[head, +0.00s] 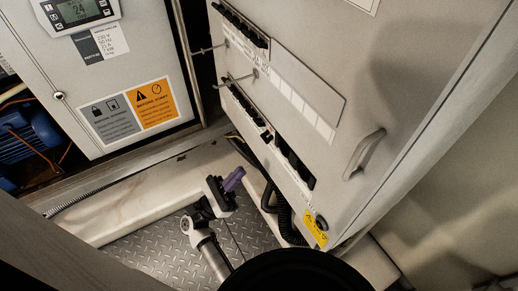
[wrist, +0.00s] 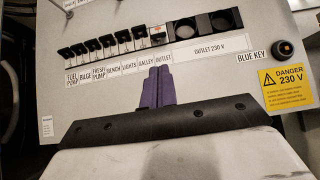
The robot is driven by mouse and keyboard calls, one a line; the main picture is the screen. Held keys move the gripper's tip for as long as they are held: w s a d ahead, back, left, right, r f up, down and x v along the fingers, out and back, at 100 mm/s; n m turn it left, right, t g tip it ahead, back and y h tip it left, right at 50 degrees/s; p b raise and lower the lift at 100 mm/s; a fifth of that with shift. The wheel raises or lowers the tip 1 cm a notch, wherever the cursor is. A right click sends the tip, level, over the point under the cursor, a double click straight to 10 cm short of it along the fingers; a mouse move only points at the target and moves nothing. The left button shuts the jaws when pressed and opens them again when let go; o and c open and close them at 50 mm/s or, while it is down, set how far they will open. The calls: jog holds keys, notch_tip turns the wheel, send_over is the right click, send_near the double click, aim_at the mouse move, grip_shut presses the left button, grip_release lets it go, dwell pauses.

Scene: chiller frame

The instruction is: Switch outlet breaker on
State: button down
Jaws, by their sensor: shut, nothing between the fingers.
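In the wrist view a row of black breakers runs along the panel, with printed labels below. Above the OUTLET label (wrist: 163,59) sits the outlet breaker (wrist: 157,36), a unit with a white face and a small red-orange mark. Its lever position is too small to tell. My gripper (wrist: 158,72) has purple fingers closed together, with nothing between them. The fingertips show just below the OUTLET label, and I cannot tell whether they touch the panel. In the head view my gripper (head: 238,172) is at the lower left of the grey panel (head: 310,110).
A yellow danger label (wrist: 286,88) is below. In the head view, a metal handle (head: 364,153) juts from the panel and black hoses (head: 285,215) hang beneath it.

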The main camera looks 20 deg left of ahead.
jog(key=p, duration=0.4)
send_near(270, 138)
jog(key=x, duration=0.5)
jog(key=shift+w+d+r, duration=0.3)
jog(key=shift+w+d, duration=0.05)
jog(key=shift+r+p, duration=0.1)
jog(key=shift+p, duration=0.2)
jog(key=shift+s+a+g, duration=0.1)
jog(key=shift+a+g, duration=0.05)
jog(key=shift+g, duration=0.15)
